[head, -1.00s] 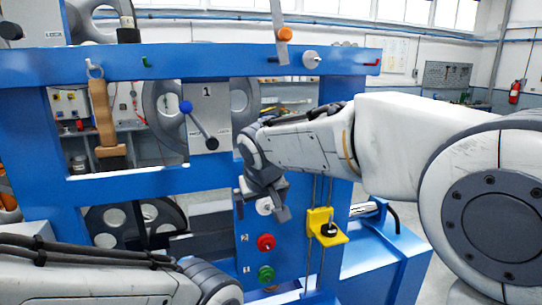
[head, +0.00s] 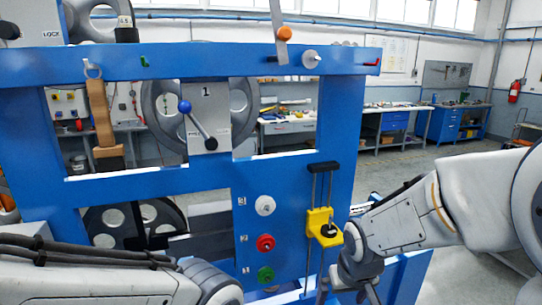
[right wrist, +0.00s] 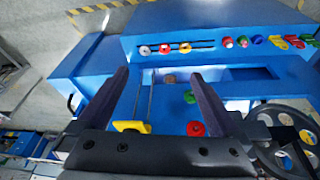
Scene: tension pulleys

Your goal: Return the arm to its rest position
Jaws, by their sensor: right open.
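My right arm comes in from the right in the head view. Its gripper (head: 348,290) hangs low in front of the blue frame (head: 200,180), below and to the right of the yellow block (head: 318,220). In the right wrist view the gripper (right wrist: 158,74) has its two dark fingers wide apart with nothing between them. My left forearm lies across the lower left of the head view; its gripper is out of the picture.
White (head: 265,205), red (head: 265,243) and green (head: 265,274) knobs sit on the frame's post. A blue-ball lever (head: 198,125) is on the plate marked 1. Workbenches stand behind. Open floor (head: 400,160) shows at right.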

